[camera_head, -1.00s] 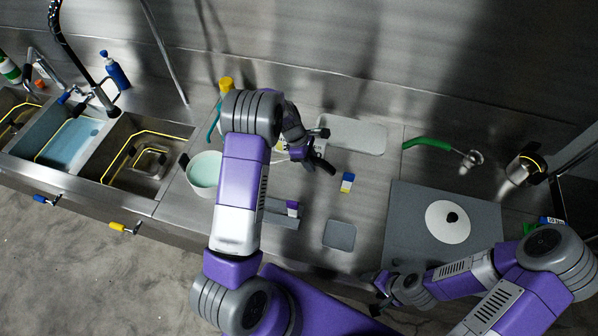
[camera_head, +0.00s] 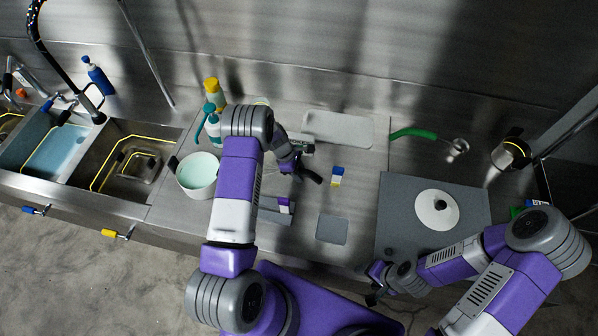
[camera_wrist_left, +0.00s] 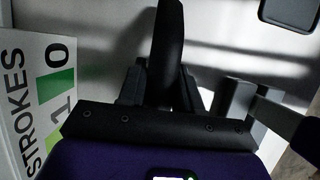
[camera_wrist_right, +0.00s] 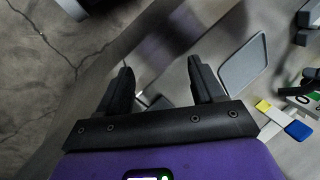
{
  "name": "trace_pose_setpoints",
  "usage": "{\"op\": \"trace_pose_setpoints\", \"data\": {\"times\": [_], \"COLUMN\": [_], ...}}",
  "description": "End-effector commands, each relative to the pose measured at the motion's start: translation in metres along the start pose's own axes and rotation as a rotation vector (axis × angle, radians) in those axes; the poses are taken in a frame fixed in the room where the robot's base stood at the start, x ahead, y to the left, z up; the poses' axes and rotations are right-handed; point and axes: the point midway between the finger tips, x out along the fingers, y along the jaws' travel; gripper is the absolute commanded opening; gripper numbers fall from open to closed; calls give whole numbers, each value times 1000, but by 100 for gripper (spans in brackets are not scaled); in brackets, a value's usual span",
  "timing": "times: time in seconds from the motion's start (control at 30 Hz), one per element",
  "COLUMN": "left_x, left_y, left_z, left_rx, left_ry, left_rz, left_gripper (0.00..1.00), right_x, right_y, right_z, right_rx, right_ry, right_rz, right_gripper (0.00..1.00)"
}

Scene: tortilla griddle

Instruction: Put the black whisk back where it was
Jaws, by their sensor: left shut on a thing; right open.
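My left gripper (camera_head: 296,163) is over the counter, left of the yellow, white and blue block. It is shut on a black handle (camera_wrist_left: 168,45), which stands up between its fingers in the left wrist view. In the head view a black end (camera_head: 313,178) sticks out right of the gripper.
A white pot (camera_head: 181,181) and teal bottle (camera_head: 213,128) stand left of my left arm. A low rack (camera_head: 272,215), a small grey plate (camera_head: 332,229), the block (camera_head: 337,176) and a back tray (camera_head: 340,128) surround the gripper. The griddle (camera_head: 400,215) and green-handled ladle (camera_head: 413,133) are right.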

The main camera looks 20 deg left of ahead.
Motion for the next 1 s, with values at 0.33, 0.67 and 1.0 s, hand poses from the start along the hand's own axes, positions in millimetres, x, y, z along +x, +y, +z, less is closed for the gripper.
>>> {"op": "trace_pose_setpoints", "data": {"times": [0.33, 0.67, 1.0], "left_x": [1, -12, -83], "left_y": [0, 1, 1], "left_z": [0, 0, 1], "left_rx": [0, 1, 1], "left_ry": [0, 1, 0], "left_rz": [0, 3, 3], "left_gripper": [59, 59, 59], "right_x": [1, 1, 6], "right_y": [0, 0, 2], "right_z": [0, 0, 0], "right_rx": [0, 0, 0], "right_ry": [0, 0, 0], "right_rz": [0, 0, 0], "right_gripper": [67, 67, 67]}}
